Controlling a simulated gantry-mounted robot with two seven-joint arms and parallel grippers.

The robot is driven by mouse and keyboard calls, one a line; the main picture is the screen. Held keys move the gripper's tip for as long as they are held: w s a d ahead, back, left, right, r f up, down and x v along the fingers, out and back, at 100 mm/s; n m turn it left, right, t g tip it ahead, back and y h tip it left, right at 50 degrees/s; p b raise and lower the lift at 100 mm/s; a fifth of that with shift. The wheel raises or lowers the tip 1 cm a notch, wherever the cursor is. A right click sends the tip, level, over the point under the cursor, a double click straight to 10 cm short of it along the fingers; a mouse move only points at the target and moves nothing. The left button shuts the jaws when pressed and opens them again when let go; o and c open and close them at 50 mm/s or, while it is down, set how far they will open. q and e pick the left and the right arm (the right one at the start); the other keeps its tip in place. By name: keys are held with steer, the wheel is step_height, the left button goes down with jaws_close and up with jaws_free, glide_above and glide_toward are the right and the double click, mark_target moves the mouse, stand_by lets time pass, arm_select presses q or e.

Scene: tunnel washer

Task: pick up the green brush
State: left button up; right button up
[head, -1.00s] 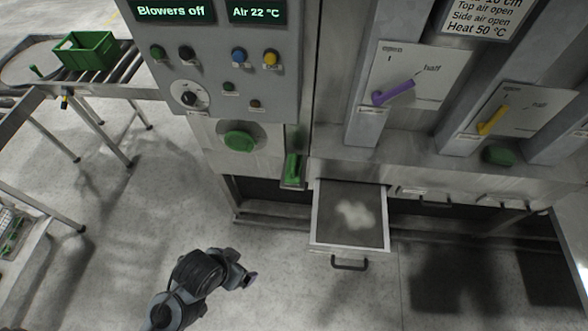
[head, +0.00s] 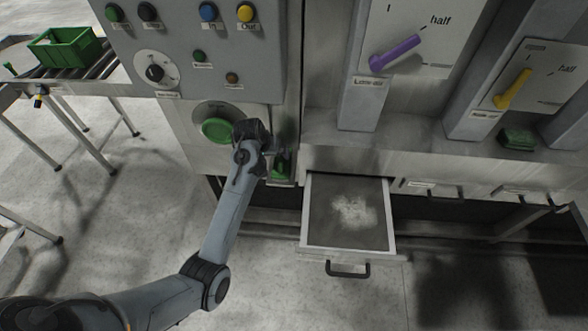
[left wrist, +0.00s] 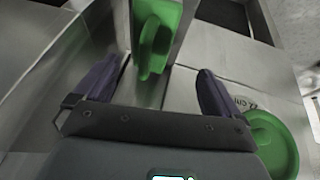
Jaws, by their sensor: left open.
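The green brush (head: 281,167) hangs upright in a narrow holder on the machine front, left of the open drawer; my gripper partly covers it in the head view. In the left wrist view the brush (left wrist: 155,38) shows ahead, its lower end near the gap between the fingers. My left gripper (head: 272,146) is in front of the holder. In its wrist view the left gripper (left wrist: 163,66) is open, one purple-padded finger on each side, with nothing held. I cannot tell whether a finger touches the brush. My right gripper is in neither view.
The open drawer (head: 311,222) with pale fluff sticks out to the right. Purple (head: 396,52) and yellow (head: 513,89) levers are higher up. A green block (head: 517,139) lies on the right ledge.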

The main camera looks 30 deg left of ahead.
mark_target(281, 158)
arm_select(q)
steer(key=shift+w+f, duration=0.2)
steer(key=shift+w, duration=0.45)
steer(key=shift+w+d+f, duration=0.1)
steer(key=shift+w+f, duration=0.1)
steer(key=shift+w, duration=0.1)
steer(key=shift+d+x, duration=0.15)
steer(key=shift+x, duration=1.5)
steer(key=shift+d+x, duration=0.1)
steer(key=shift+x, duration=1.6)
steer(key=shift+c, duration=0.4)
steer(key=c, duration=1.2)
steer(key=shift+o, duration=0.2)
steer(key=shift+s, duration=0.1)
